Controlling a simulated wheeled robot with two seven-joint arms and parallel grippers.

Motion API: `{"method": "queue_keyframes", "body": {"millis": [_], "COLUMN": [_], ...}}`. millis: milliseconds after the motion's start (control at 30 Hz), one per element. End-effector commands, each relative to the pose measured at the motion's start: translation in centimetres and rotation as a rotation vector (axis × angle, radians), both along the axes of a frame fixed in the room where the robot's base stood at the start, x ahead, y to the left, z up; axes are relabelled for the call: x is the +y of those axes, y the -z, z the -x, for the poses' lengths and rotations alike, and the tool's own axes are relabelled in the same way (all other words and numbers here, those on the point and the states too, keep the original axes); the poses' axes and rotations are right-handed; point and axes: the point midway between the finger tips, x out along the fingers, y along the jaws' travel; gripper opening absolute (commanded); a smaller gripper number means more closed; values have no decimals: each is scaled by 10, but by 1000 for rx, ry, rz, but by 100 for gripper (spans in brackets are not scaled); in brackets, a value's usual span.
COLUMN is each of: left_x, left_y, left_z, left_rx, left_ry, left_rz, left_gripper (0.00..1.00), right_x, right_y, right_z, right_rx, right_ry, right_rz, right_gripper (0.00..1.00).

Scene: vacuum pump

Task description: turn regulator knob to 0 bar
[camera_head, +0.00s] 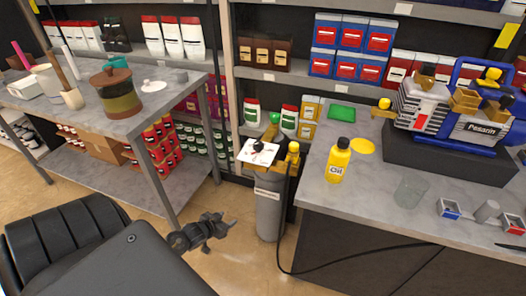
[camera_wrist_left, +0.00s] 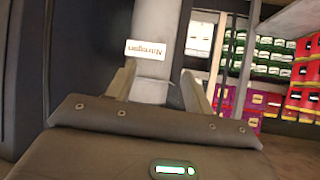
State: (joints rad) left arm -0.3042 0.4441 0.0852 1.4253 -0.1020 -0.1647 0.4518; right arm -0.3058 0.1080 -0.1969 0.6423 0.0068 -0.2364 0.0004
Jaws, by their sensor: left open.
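A grey gas cylinder (camera_head: 268,205) stands upright on the floor between the shelf and the right-hand workbench. On its top sits the regulator, with a white plate (camera_head: 247,154) bearing a small dark knob-like part (camera_head: 259,147); its reading is too small to make out. A green part (camera_head: 274,118) and yellow parts (camera_head: 293,150) show around it. My left gripper (camera_head: 220,237) is open and empty, left of the cylinder and lower than the regulator. In the left wrist view, my open fingers (camera_wrist_left: 158,70) point towards the cylinder (camera_wrist_left: 158,22), whose label reads Nitrogen. The regulator is outside that view.
The right workbench (camera_head: 320,185) holds a yellow oil bottle (camera_head: 338,162), a glass beaker (camera_head: 411,192) and the pump (camera_head: 480,128). A black hose (camera_head: 340,266) runs from near the cylinder along the bench front. The left table (camera_head: 160,105) carries jars. Open floor lies around my gripper.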

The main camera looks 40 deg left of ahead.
Motion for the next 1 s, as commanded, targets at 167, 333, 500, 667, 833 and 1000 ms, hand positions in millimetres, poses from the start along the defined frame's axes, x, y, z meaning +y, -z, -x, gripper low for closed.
{"method": "queue_keyframes", "body": {"millis": [167, 333, 500, 667, 833, 1000], "left_x": [12, -9, -21, -22, -24, -28], "left_y": [-162, -257, -292, -295, -296, -296], "left_z": [-74, -87, -86, -89, -107, -138], "left_rx": [-360, -531, -589, -594, -596, -595], "left_ry": [96, 194, 237, 240, 239, 238], "left_rz": [11, 27, 34, 35, 37, 35], "left_gripper": [52, 52, 52, 52, 52, 52], "right_x": [-5, -17, -21, -19, -15, -13], "right_y": [33, 44, 46, 45, 43, 42], "right_z": [-18, -13, -8, -8, -8, -8], "right_rx": [-25, -13, -7, -8, -11, -10], "right_ry": [-1, -5, -7, -8, -9, -8], "right_rz": [7, 22, 28, 25, 19, 16], "right_gripper": [36, 36, 36, 36, 36, 36]}}
